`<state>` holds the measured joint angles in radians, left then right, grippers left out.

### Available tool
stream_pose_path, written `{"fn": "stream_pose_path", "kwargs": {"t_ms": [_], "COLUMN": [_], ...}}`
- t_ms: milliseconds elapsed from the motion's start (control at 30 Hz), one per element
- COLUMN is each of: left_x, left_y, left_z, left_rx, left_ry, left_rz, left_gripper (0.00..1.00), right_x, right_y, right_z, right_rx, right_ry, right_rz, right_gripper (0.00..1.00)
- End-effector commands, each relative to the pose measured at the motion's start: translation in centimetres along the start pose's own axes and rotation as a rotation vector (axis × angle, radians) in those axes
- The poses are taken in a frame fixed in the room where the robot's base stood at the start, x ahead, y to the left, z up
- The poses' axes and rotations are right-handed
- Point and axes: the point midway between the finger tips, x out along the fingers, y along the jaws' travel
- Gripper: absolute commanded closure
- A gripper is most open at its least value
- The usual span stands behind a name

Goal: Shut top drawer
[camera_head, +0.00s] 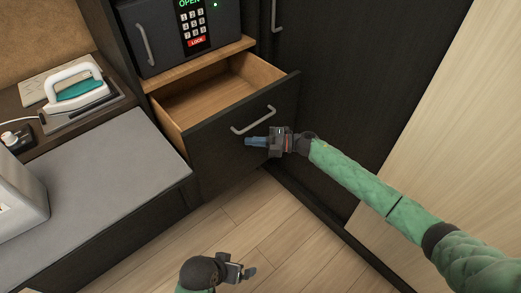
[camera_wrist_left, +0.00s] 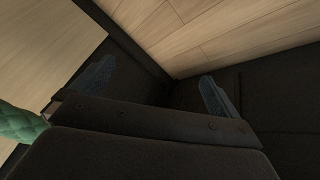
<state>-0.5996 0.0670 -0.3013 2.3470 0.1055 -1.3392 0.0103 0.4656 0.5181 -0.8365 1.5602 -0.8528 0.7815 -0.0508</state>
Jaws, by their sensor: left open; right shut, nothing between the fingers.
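The top drawer (camera_head: 221,131) has a dark front with a silver bar handle (camera_head: 253,121). In the head view it is pulled out below the safe, and its empty wooden inside shows. My right gripper (camera_head: 249,142) is shut and empty, in front of the drawer front just below the handle. I cannot tell whether its fingertips touch the front. My left gripper (camera_head: 248,272) is low over the floor at the bottom of the head view. In the left wrist view its two fingers (camera_wrist_left: 152,92) are apart with nothing between them.
A dark safe (camera_head: 165,32) with a green OPEN display stands above the drawer. A grey-topped bench (camera_head: 100,175) and a shelf with an iron (camera_head: 75,88) are at the left. A tall dark cabinet (camera_head: 345,80) stands at the right. The wooden floor (camera_head: 280,225) in front is clear.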

Motion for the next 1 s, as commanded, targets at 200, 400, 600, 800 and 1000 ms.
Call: {"fn": "stream_pose_path", "kwargs": {"t_ms": [200,400,600,800,1000], "left_x": [6.3,13.3,19.9,24.8,27.7], "left_y": [-0.6,-2.0,-3.4,-4.5,-5.3], "left_z": [1.6,3.9,6.9,9.7,11.5], "left_rx": [-0.004,-0.012,-0.018,-0.022,-0.023], "left_ry": [0.056,0.120,0.186,0.243,0.279], "left_rz": [0.008,-0.001,-0.013,-0.024,-0.030], "left_gripper": [0.00,0.00,0.00,0.00,0.00], "right_x": [3.6,6.8,9.8,11.8,13.6], "right_y": [-0.3,-0.4,-0.3,-0.3,-0.2], "right_z": [3.6,6.8,9.6,11.8,13.5], "right_rx": [-0.002,-0.003,-0.001,-0.002,-0.002], "right_ry": [0.001,0.000,0.001,0.000,0.001], "right_rz": [0.001,0.001,0.001,0.000,0.000], "right_gripper": [1.00,1.00,1.00,1.00,1.00]}}
